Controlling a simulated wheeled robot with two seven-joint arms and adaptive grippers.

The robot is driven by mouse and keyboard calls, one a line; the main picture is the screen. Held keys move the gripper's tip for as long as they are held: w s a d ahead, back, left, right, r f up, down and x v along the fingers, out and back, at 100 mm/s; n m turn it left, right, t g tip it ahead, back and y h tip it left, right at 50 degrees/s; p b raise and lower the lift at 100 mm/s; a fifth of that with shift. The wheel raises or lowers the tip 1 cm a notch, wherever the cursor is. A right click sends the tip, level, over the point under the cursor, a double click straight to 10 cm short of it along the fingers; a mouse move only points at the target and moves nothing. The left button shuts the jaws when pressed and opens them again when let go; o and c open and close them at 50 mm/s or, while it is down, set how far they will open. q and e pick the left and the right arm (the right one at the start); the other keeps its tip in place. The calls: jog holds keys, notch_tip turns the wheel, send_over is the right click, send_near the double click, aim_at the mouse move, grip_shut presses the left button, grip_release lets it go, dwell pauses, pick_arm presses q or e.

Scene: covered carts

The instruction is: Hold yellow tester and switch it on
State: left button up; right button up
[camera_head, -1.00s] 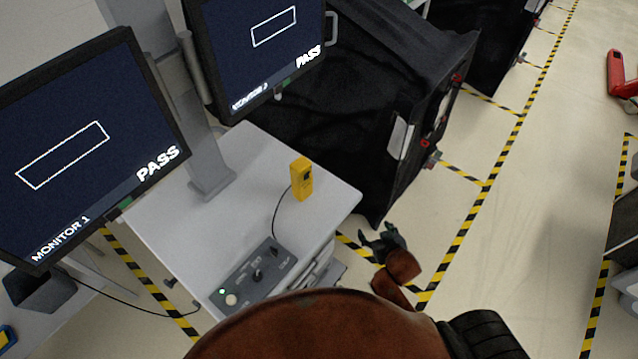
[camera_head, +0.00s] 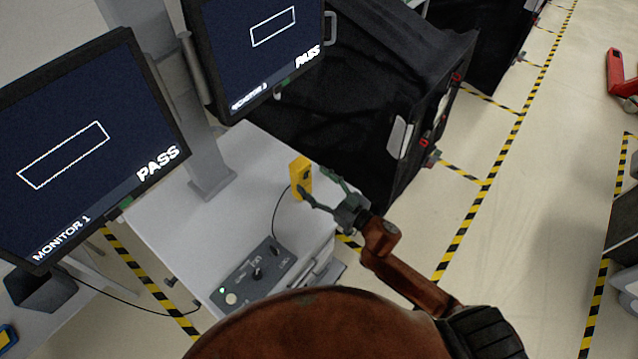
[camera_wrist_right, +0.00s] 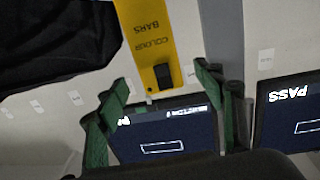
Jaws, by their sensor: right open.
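The yellow tester (camera_head: 299,174) stands upright on the white table top, with a cable running from it toward the grey control box. In the right wrist view the tester (camera_wrist_right: 150,40) shows a "COLOUR BARS" label and a black switch (camera_wrist_right: 162,76); whether it is on I cannot tell. My right gripper (camera_head: 318,187) is open at the tester's right side, its fingers reaching toward it. In the wrist view the green fingers of the gripper (camera_wrist_right: 158,90) are spread apart with the tester's switch end between and beyond them. My left gripper is not in view.
The grey control box (camera_head: 252,274) with knobs sits at the table's (camera_head: 160,215) front. Monitor 1 (camera_head: 90,140) and a second monitor (camera_head: 258,50) stand behind, both reading "PASS". A black covered cart (camera_head: 370,110) stands close to the table's right.

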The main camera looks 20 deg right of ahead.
aim_at(300, 170)
jog(key=x, duration=0.6)
jog(key=shift+w+a, duration=0.1)
jog(key=shift+w, duration=0.15)
jog(key=shift+c, duration=0.3)
jog(key=c, duration=1.4)
